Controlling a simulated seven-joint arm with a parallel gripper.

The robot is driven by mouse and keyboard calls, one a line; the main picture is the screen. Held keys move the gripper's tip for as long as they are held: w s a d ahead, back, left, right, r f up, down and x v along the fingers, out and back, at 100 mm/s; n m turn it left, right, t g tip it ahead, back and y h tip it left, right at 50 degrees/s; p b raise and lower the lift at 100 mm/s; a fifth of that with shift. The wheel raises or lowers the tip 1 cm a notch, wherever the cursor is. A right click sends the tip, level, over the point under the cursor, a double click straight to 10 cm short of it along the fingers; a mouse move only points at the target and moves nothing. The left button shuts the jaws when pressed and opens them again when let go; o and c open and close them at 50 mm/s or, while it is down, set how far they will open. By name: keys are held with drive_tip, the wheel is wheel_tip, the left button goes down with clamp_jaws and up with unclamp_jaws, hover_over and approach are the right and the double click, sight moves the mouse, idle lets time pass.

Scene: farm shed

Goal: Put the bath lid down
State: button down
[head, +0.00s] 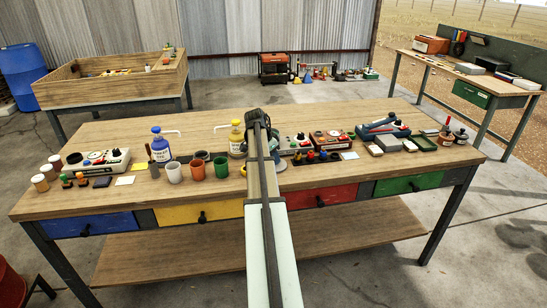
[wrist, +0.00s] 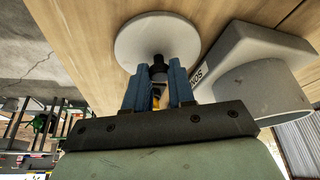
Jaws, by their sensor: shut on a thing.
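In the wrist view, a round pale grey lid (wrist: 150,35) with a dark knob lies in front of my gripper (wrist: 158,78). The blue fingers are shut on the knob, and the lid's flat disc is beyond the fingertips, against the wooden tabletop. I cannot tell whether the disc touches the wood. A pale grey bath (wrist: 262,60) with a round rim and dark lettering is just right of the lid, apart from it. In the head view, my gripper (head: 257,120) is over the middle of the bench; my arm hides the lid and most of the bath.
The wooden bench (head: 350,110) is bare toward the back. A left-hand device (head: 97,160) stands near jars.

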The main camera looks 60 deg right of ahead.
drive_tip(key=shift+f, duration=0.1)
drive_tip(key=c, duration=1)
unclamp_jaws()
drive_tip(key=shift+o, duration=0.2)
drive_tip(key=v, duration=1.2)
drive_tip(key=shift+w, duration=0.1)
drive_tip(key=shift+a, duration=0.1)
